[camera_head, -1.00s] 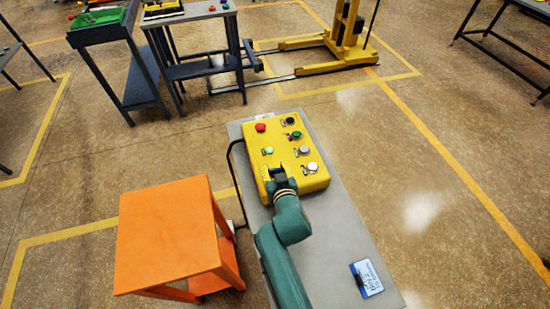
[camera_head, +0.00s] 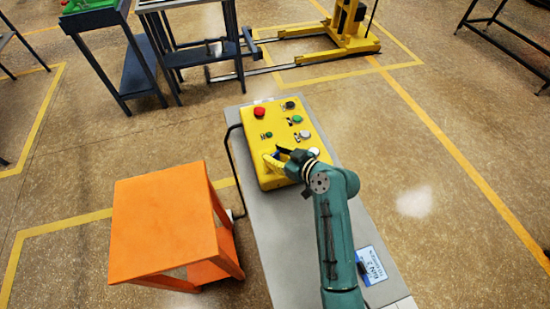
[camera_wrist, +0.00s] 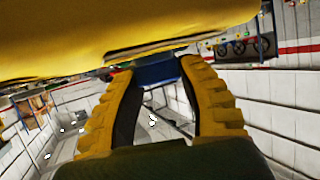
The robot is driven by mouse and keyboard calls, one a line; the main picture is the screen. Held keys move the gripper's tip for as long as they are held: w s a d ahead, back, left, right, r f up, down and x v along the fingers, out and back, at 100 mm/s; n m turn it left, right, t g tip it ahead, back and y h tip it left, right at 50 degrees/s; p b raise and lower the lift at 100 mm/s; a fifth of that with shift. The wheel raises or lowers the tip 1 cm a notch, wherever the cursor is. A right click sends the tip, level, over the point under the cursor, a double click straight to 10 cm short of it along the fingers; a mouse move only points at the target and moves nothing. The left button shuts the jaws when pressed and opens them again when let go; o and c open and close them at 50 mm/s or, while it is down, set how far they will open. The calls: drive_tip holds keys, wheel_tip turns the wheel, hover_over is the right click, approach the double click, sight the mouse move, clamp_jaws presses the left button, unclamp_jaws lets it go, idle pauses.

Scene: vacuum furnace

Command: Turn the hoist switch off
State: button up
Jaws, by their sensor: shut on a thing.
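The yellow control box (camera_head: 254,148) lies on a grey bench (camera_head: 264,225) in the head view. Its top carries a red button (camera_head: 259,112), a black knob (camera_head: 290,105), small green buttons and pale round switches. My gripper (camera_head: 277,157) is at the box's near left part and hides what is there. In the wrist view its yellow ridged fingers (camera_wrist: 158,76) are shut on a blue knob (camera_wrist: 157,73), which sits between the tips by the box's yellow surface. I cannot read which way the knob is turned, nor any label.
An orange stool (camera_head: 165,225) stands left of the bench. A black cable (camera_head: 230,160) runs down the bench's left side. A blue and white label (camera_head: 371,265) lies on the bench at the right.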

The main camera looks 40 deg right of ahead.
drive_tip(key=shift+f+y, duration=0.3)
drive_tip(key=o, duration=1.2)
drive_tip(key=shift+r, duration=0.15)
drive_tip(key=v, duration=1.2)
drive_tip(key=shift+a, duration=0.1)
